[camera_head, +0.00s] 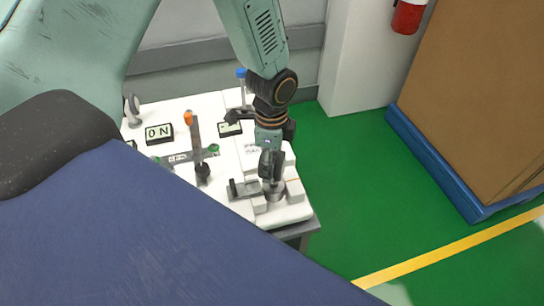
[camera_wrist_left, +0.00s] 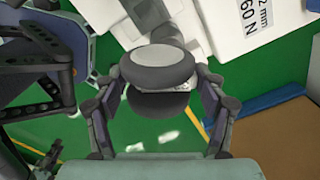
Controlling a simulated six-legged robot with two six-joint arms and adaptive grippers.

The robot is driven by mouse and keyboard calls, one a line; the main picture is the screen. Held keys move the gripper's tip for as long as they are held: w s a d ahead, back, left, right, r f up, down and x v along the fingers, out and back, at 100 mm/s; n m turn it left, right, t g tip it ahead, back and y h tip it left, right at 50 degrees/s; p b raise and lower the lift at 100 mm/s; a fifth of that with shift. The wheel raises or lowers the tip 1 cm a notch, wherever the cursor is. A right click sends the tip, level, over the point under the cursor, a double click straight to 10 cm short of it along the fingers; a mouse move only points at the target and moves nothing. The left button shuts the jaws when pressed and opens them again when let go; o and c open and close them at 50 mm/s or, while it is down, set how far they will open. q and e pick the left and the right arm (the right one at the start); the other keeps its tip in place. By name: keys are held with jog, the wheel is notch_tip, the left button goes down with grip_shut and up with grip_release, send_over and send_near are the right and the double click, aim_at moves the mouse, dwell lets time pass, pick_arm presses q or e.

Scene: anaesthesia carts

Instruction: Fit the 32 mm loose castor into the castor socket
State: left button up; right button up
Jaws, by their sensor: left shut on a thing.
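My left gripper (camera_head: 272,178) reaches down over the front right part of the white cart top (camera_head: 225,160). Its two fingers also show in the left wrist view (camera_wrist_left: 160,88), shut on the sides of the loose castor (camera_wrist_left: 160,65), a dark grey twin-wheel piece. A grey post-like part shows beyond the castor there; I cannot tell whether it is the stem or the socket. In the head view a grey round part (camera_head: 274,194) is just under the fingertips, between pale blocks. The castor socket cannot be told apart clearly.
The cart top also bears an "ON" sign (camera_head: 159,134), an orange-topped post (camera_head: 188,118) and a blue-topped post (camera_head: 241,75). A white block labelled 60 N (camera_wrist_left: 245,22) is near the castor. A brown box (camera_head: 480,100) stands on a blue pallet (camera_head: 430,160). Green floor between is clear.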

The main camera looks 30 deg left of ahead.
pick_arm(q)
jog(key=shift+f+b, duration=0.35)
jog(key=shift+f, duration=1.05)
jog(key=o, duration=1.2)
jog(key=shift+o, duration=0.2)
notch_tip(320, 180, up, 12)
jog(key=shift+s+f, duration=0.1)
